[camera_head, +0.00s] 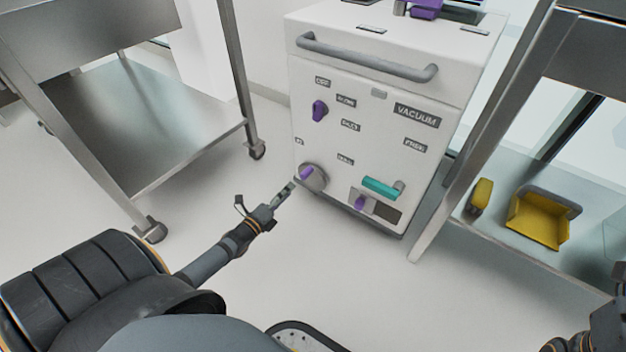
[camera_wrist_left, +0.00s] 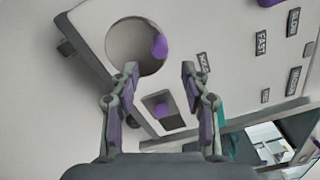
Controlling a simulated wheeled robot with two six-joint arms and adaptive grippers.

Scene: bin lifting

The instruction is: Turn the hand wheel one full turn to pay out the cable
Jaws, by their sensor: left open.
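The hand wheel (camera_head: 319,182) is a round grey disc with a purple knob (camera_head: 306,173), low on the left of the white cabinet's front. In the left wrist view the wheel (camera_wrist_left: 128,44) lies just ahead of the fingers, with its purple knob (camera_wrist_left: 160,46) at the right edge of the disc. My left gripper (camera_head: 287,190) is close in front of the wheel in the head view. Its fingers (camera_wrist_left: 159,72) are open with nothing between them, and they appear apart from the knob. No cable can be made out. My right gripper does not show; only part of that arm is visible.
The white cabinet (camera_head: 360,188) also carries a purple knob (camera_head: 319,110), a teal handle (camera_head: 381,188), a small purple-knobbed recess (camera_head: 360,203) and a grey top bar (camera_head: 365,58). Metal carts stand left (camera_head: 180,130) and right; the right one holds yellow bins (camera_head: 540,218). The floor between is clear.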

